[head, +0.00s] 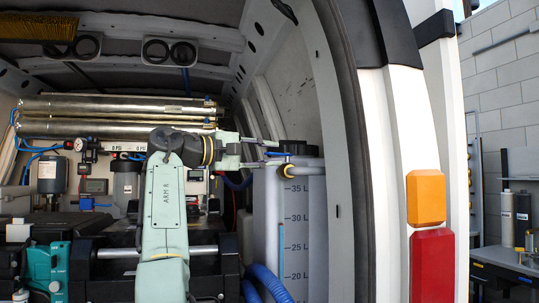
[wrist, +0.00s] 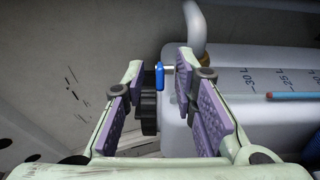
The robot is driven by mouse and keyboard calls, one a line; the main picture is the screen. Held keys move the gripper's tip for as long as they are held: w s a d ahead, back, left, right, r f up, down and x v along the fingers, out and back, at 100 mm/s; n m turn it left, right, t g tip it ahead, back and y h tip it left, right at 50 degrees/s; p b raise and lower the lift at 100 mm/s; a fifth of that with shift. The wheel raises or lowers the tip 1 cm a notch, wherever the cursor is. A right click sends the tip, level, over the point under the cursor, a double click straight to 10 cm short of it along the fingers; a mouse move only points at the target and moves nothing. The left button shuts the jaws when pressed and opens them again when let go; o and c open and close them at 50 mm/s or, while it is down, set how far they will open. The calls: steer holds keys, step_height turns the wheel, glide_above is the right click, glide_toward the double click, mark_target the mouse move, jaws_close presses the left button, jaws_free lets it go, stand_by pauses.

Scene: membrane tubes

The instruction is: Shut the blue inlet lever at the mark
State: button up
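In the head view a bit of blue (head: 277,154) shows at my gripper (head: 272,153), above the tank top. My gripper (wrist: 160,68) is open, with a gap on both sides of the lever; I see no contact. The translucent tank (head: 265,215) carries litre markings. A blue level column (head: 281,252) on it tops out a little below the 30 L label. In the wrist view the column (wrist: 293,96) ends between 30 L and 25 L.
A curved grey pipe with a yellow collar (wrist: 203,60) stands beside the right finger. A black cap (wrist: 149,105) lies below the lever. The van wall (head: 290,85) is close on the right. Blue hoses (head: 265,285) lie at the tank's foot.

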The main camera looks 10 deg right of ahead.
steer(key=v, duration=1.1)
steer(key=shift+a, duration=0.2)
steer(key=shift+c, duration=0.3)
